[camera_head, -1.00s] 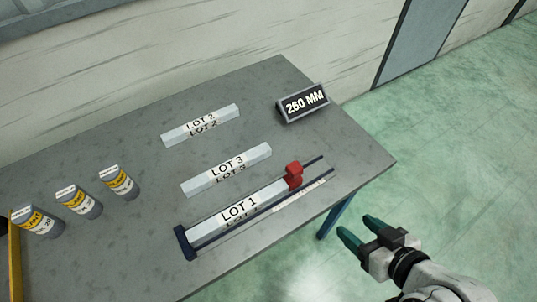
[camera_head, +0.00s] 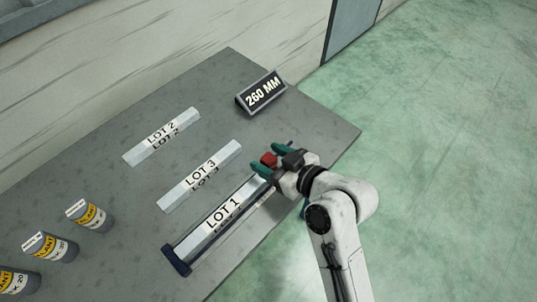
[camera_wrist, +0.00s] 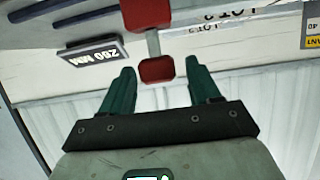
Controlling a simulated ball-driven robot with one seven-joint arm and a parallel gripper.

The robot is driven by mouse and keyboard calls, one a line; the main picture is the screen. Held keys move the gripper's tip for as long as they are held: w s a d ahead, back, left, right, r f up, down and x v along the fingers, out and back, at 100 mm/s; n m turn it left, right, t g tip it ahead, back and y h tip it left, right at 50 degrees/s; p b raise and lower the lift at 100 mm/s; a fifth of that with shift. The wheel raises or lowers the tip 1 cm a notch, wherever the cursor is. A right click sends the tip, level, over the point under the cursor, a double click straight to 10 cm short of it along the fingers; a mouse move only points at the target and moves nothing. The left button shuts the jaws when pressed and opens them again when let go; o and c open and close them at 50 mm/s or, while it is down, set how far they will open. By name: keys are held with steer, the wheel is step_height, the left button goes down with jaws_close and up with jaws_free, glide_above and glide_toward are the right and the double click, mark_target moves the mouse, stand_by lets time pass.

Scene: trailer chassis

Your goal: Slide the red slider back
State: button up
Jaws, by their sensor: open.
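The red slider (camera_head: 269,159) stands at the far right end of the measuring rail (camera_head: 177,261), by the end of the LOT 1 bar (camera_head: 222,213). My gripper (camera_head: 273,161) is open, with its green fingers on either side of the red slider. In the wrist view the slider's red knob (camera_wrist: 157,69) sits between the two open fingertips (camera_wrist: 160,72), with gaps visible on both sides. Its larger red block is higher in that view. My gripper and arm hide part of the rail's right end and its scale.
The LOT 3 bar (camera_head: 200,175) and LOT 2 bar (camera_head: 162,136) lie behind the rail on the grey table (camera_head: 110,200). A 260 MM sign (camera_head: 262,92) stands at the back right. Several sealant cans (camera_head: 50,247) stand at the left. The table's right edge is near my arm.

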steer(key=shift+w+a+f, duration=0.15)
steer(key=shift+w+a, duration=0.1)
steer(key=shift+c, duration=0.3)
jaws_close()
